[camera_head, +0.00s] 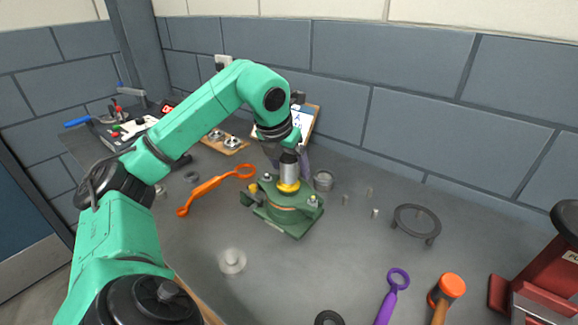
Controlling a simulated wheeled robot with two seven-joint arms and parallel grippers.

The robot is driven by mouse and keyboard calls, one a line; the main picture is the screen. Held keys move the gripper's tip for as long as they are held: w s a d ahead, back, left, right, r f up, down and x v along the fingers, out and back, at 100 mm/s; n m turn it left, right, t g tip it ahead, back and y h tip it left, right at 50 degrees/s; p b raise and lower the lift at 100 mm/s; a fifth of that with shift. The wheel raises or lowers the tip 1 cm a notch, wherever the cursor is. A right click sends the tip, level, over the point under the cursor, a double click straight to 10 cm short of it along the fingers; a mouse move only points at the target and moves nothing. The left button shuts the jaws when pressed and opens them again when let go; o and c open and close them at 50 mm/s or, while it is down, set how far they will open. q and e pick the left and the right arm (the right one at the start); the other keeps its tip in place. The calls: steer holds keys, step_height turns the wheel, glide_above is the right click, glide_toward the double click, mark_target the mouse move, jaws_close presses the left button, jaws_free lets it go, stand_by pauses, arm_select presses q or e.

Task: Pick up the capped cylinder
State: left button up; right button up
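A silver cylinder (289,172) with a dark top and a yellow ring at its foot stands upright on the green casing (290,215). I take it as the capped cylinder. My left gripper (289,160) points down at its upper part, with a finger at either side. Whether the fingers touch the cylinder is too small to tell. A short grey metal cylinder (323,181) stands on the table just right of the casing. My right gripper is not in view.
An orange wrench (213,188) lies left of the casing. A black ring stand (416,222), a purple wrench (391,294), an orange-headed hammer (449,288) and a red machine (541,284) are to the right. Small metal pins stand between. A clipboard (303,120) is behind my gripper.

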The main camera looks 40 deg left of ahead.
arm_select(q)
jaws_close()
step_height(320, 180, up, 20)
steer(key=p, duration=1.1)
